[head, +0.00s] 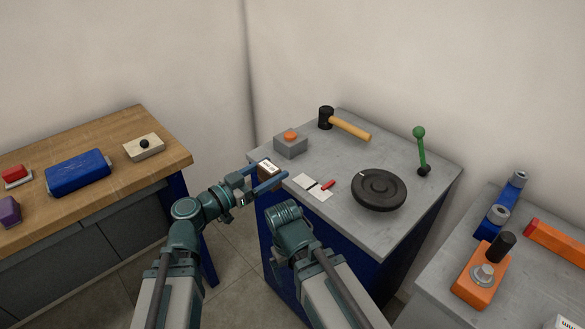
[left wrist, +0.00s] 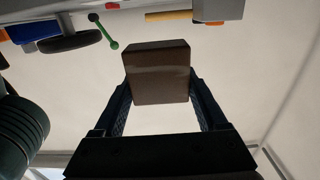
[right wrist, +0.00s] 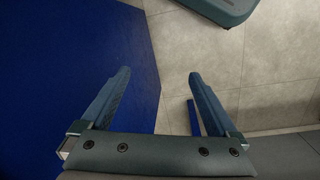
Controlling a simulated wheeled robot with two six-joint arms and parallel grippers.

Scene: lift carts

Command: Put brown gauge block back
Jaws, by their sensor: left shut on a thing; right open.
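The brown gauge block (head: 268,168) is between the fingers of my left gripper (head: 270,174), near the left edge of the grey-topped table (head: 345,150). In the left wrist view the brown block (left wrist: 158,74) sits between the two blue fingertips, and a plain pale wall shows behind it. My left gripper is shut on it. My right gripper (right wrist: 157,88) is open and empty, above the floor beside a blue cabinet side. Its fingers are hidden in the head view.
The grey table holds a grey box with an orange button (head: 290,145), a hammer (head: 345,125), white cards (head: 320,193), a red piece (head: 328,184), a black disc (head: 379,190) and a green lever (head: 421,150). A wooden bench (head: 105,135) stands left; another grey table (head: 440,265) stands right.

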